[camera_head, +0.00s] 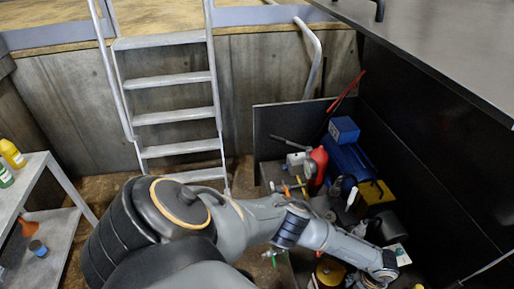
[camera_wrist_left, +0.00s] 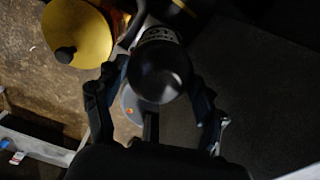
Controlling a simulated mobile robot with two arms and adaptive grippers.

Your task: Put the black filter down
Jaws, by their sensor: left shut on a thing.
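The black filter (camera_wrist_left: 160,72) is a dark cylinder with a rounded end and a pale printed band. In the left wrist view it sits between the fingers of my left gripper (camera_wrist_left: 158,92), which is shut on it. There the gripper is mostly hidden at the bottom edge, and I cannot make out the filter. My right gripper is not in view.
A yellow round object (camera_wrist_left: 78,32) lies near the filter in the left wrist view. A metal ladder (camera_head: 172,80) stands behind; a grey shelf (camera_head: 40,235) stands left.

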